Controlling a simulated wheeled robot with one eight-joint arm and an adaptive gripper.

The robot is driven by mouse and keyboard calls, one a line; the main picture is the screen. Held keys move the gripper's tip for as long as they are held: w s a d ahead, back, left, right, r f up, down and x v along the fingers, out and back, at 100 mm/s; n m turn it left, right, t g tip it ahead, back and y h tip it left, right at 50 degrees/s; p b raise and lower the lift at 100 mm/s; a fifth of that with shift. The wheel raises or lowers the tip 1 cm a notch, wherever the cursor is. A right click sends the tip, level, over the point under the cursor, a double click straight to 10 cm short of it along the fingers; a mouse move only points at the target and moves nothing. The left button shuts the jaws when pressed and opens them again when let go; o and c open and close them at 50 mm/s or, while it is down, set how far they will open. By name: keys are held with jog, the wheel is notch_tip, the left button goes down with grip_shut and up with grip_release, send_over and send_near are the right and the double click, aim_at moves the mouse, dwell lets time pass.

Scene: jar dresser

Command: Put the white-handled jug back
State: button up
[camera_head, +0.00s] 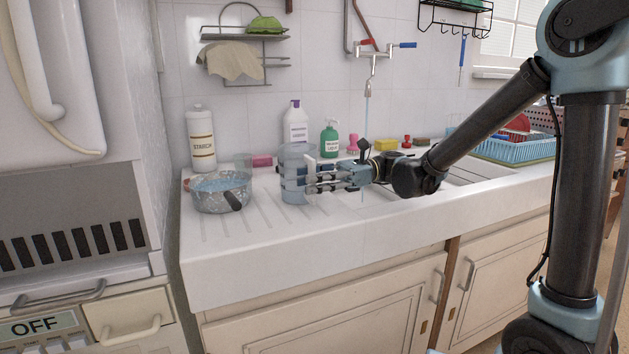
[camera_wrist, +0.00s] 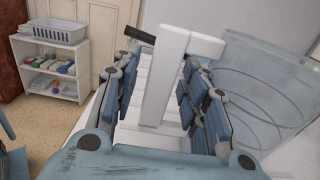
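The jug (camera_head: 296,161) is clear with a white handle and stands upright on the ribbed draining board. In the wrist view its clear body (camera_wrist: 268,95) is at the right and its white handle (camera_wrist: 165,82) is in the middle. My gripper (camera_head: 305,182) reaches in from the right at the jug. In the wrist view my gripper's fingers (camera_wrist: 162,100) stand on both sides of the handle. A gap shows between the left finger and the handle, while the right finger is close to it. Whether that finger touches cannot be told.
A speckled pan (camera_head: 207,199) stands left of the jug. A starch bottle (camera_head: 201,140), a white bottle (camera_head: 295,127), a green soap bottle (camera_head: 329,142) and sponges line the wall. A tap (camera_head: 374,62) hangs over the sink. A blue rack (camera_head: 515,149) is at the right. The front draining board is clear.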

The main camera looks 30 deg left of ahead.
jog(key=shift+w+r, duration=0.1)
jog(key=v, duration=1.1)
jog(key=shift+w+d, duration=0.25)
jog(key=shift+d, duration=0.1)
jog(key=shift+s, duration=0.1)
